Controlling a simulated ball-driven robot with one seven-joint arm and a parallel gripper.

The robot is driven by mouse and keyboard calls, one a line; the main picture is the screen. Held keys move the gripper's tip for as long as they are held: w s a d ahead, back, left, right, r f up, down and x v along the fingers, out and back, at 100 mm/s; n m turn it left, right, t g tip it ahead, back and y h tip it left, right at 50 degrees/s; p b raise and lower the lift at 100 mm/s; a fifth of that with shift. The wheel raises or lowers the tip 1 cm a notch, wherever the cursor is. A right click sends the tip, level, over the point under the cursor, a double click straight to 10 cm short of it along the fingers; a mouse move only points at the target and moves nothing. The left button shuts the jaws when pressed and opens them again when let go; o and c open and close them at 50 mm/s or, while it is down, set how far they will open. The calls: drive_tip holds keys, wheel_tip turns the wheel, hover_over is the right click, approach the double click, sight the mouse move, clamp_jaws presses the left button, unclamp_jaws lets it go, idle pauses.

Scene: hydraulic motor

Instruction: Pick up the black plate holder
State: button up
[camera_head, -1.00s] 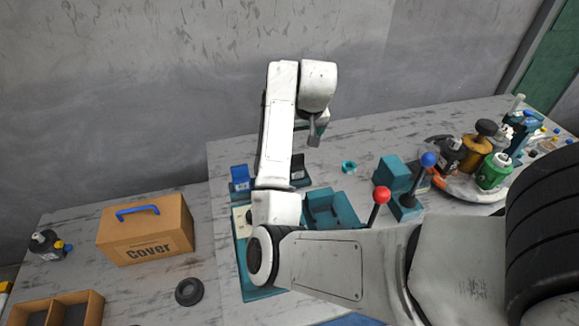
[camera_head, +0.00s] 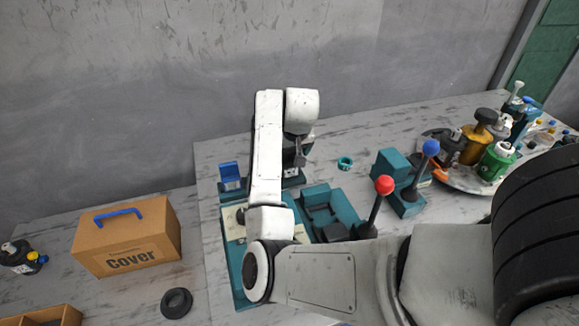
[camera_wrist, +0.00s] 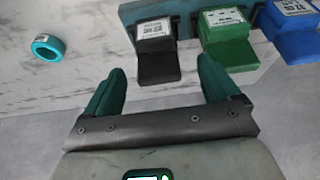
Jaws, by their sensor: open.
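The black plate holder (camera_wrist: 155,50) shows in the wrist view, at the left end of a teal rack (camera_wrist: 150,12). It has a pale label on its upright part and a dark ledge sticking out toward me. My gripper (camera_wrist: 162,68) is open, with its green fingers spread and nothing between them. The holder lies just beyond the fingertips, roughly between them in the picture; I see no contact. In the head view my gripper (camera_head: 301,154) hangs over the rack, and my arm hides much of the rack.
A green holder (camera_wrist: 228,42) and a blue holder (camera_wrist: 292,30) stand close right of the black one. A teal ring (camera_wrist: 47,47) lies at left. In the head view, levers with red (camera_head: 385,185) and blue (camera_head: 430,148) knobs stand right of the arm. A cover box (camera_head: 127,238) sits left.

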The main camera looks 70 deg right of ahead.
sight(290, 158)
drive_tip(key=shift+x, duration=3.1)
drive_tip(key=shift+s, duration=0.15)
drive_tip(key=c, duration=1)
drive_tip(key=shift+c, duration=0.4)
